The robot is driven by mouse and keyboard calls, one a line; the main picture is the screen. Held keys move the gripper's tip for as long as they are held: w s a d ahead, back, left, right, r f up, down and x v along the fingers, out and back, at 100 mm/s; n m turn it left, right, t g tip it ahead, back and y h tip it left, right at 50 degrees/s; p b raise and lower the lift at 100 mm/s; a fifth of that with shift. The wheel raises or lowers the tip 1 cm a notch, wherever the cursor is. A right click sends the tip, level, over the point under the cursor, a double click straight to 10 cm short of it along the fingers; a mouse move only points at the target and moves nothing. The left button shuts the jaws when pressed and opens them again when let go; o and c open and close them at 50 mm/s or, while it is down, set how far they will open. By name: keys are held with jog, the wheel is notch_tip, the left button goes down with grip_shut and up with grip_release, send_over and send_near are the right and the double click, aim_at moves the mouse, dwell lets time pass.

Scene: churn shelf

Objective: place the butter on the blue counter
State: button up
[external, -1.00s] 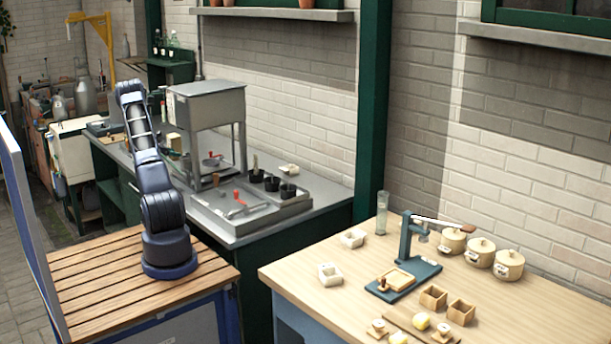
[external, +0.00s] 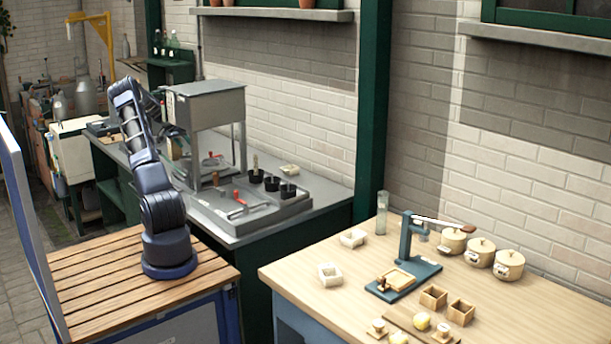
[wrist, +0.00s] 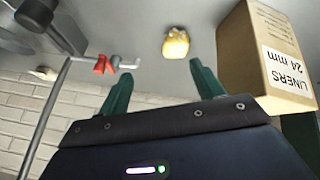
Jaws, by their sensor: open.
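A small pale-yellow lump that looks like butter (wrist: 175,44) rests on a grey surface in the wrist view. It lies just beyond the fingertips, between their lines, and nothing touches it. My gripper (wrist: 161,70) is open and empty, with its two green fingers apart. In the external view the gripper is hidden behind my arm over the grey counter (external: 330,188), and I cannot make out this lump there. A wood-topped counter with a blue front (external: 300,326) stands at the lower right, and its top carries several items.
A cardboard box marked liners (wrist: 262,58) stands close to the right finger. A rod with a red clamp (wrist: 103,65) is on the left. The wood-topped counter holds a blue-based press (external: 404,280), lidded pots (external: 480,252) and small boxes. Its left front area is clear.

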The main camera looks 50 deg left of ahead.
jog(key=w+f+m, duration=0.1)
jog(key=m, duration=0.1)
jog(key=w+a+f+m+y, duration=0.1)
jog(key=w+f+m, duration=0.1)
jog(key=shift+w+a+f+g, duration=0.1)
jog(key=shift+a+f+g, duration=0.1)
jog(key=shift+g, duration=0.1)
jog(key=f, duration=0.2)
jog(key=w+f, duration=0.1)
jog(key=f, duration=0.1)
jog(key=shift+w+a+f, duration=0.1)
jog(key=shift+a, duration=0.15)
jog(key=shift+w+f, duration=0.2)
jog(key=shift+f, duration=0.2)
jog(key=shift+c, duration=0.3)
jog(key=c, duration=1.1)
